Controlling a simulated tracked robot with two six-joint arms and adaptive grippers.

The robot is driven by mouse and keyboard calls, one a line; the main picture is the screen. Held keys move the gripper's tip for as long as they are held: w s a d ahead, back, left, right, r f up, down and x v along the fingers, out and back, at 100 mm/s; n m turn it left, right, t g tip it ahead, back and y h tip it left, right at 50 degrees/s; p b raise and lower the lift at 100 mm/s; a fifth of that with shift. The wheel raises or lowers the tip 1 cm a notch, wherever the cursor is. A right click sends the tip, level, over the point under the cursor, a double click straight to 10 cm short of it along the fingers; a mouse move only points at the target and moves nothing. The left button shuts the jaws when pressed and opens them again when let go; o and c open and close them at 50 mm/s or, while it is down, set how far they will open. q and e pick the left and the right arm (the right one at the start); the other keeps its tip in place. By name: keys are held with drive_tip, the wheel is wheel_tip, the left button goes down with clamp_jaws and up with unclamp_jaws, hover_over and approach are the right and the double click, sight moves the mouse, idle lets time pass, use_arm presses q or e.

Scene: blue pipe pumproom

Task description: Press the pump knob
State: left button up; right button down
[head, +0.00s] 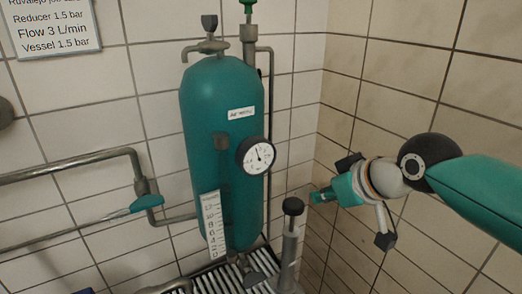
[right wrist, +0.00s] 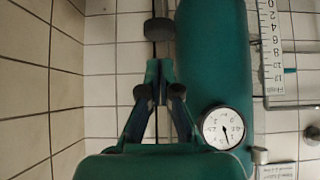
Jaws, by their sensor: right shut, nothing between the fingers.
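The pump knob (head: 293,206) is a black cap on top of an upright grey pump tube (head: 288,250) in front of the teal tank, near the room corner. In the right wrist view, a dark round knob (right wrist: 159,29) shows just ahead of the fingertips. My right gripper (head: 314,197) comes in from the right, beside the knob and slightly above it, with a small gap that is hard to judge. In the right wrist view its teal fingers (right wrist: 159,70) are together and empty. My left gripper is not in view.
The teal tank (head: 215,120) carries a round dial gauge (head: 257,156) and a white scale (head: 213,225). Grey pipes with a teal lever valve (head: 147,203) run at left. A slatted grate (head: 220,277) lies below. The tiled right wall is close to my right arm.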

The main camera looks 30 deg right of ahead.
drive_tip(key=r, duration=0.5)
drive_tip(key=shift+w+d+r+b, duration=0.15)
drive_tip(key=shift+d+r+b, duration=0.05)
drive_tip(key=shift+r+b, duration=0.15)
hover_over(292, 199)
drive_tip(key=s, duration=0.2)
wheel_tip(292, 199, down, 8)
drive_tip(key=shift+d+r, duration=0.1)
drive_tip(key=shift+r, duration=0.15)
wheel_tip(292, 199, down, 2)
drive_tip(key=shift+s+f, duration=0.1)
drive_tip(key=shift+f, duration=0.7)
drive_tip(key=shift+f, duration=0.1)
